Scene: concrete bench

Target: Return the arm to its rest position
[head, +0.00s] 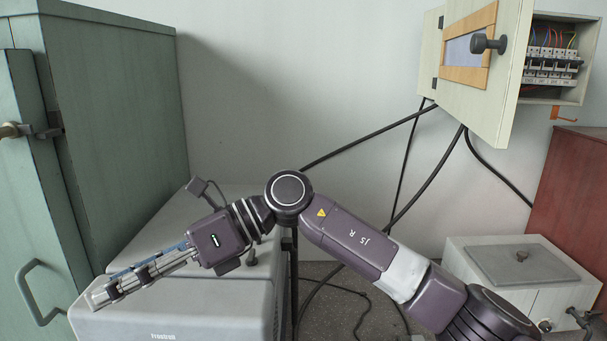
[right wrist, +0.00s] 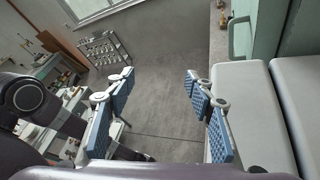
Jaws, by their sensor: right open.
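My right arm (head: 345,240) comes in from the lower right of the head view, bends at a round joint at the middle, and reaches to the left. Its gripper (head: 108,290) points to the lower left, in front of a grey-white box-like unit (head: 190,315). In the right wrist view the fingers of my right gripper (right wrist: 158,92) stand wide apart with blue ribbed pads. Nothing is between them; grey floor shows through the gap. My left gripper is not in the head view.
A green cabinet (head: 115,90) stands at the left. An open wall box (head: 545,95) with wired breakers hangs at the upper right, its door (head: 510,70) swung outward. Black cables hang below it. A white low cabinet (head: 470,260) and a red cabinet (head: 575,190) stand at the right.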

